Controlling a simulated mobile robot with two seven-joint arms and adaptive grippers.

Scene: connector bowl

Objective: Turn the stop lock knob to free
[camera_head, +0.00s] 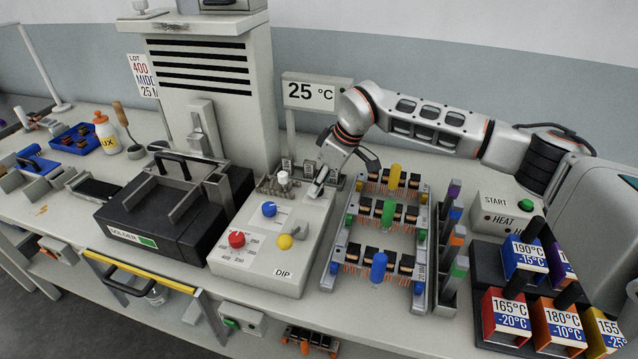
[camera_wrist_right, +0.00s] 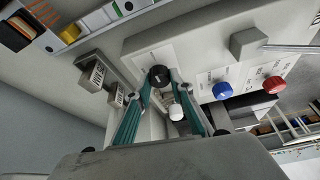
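The grey DIP control box (camera_head: 245,262) stands in the middle of the bench. My right gripper (camera_head: 318,188) reaches down at its back right corner. In the right wrist view a black knob (camera_wrist_right: 160,76) lies between the tips of the right gripper (camera_wrist_right: 160,84). Whether the fingers press on it cannot be told. A white knob (camera_head: 283,177) stands left of the gripper and shows close to one finger in the wrist view (camera_wrist_right: 176,112). Which knob is the stop lock is not readable. My left gripper is not in view.
The box also bears a blue knob (camera_head: 269,209), a red knob (camera_head: 237,240) and a yellow knob (camera_head: 285,242). A rack of coils (camera_head: 343,245) stands close on the right. The black solder unit (camera_head: 150,215) stands left. A 25 °C sign (camera_head: 312,92) rises behind.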

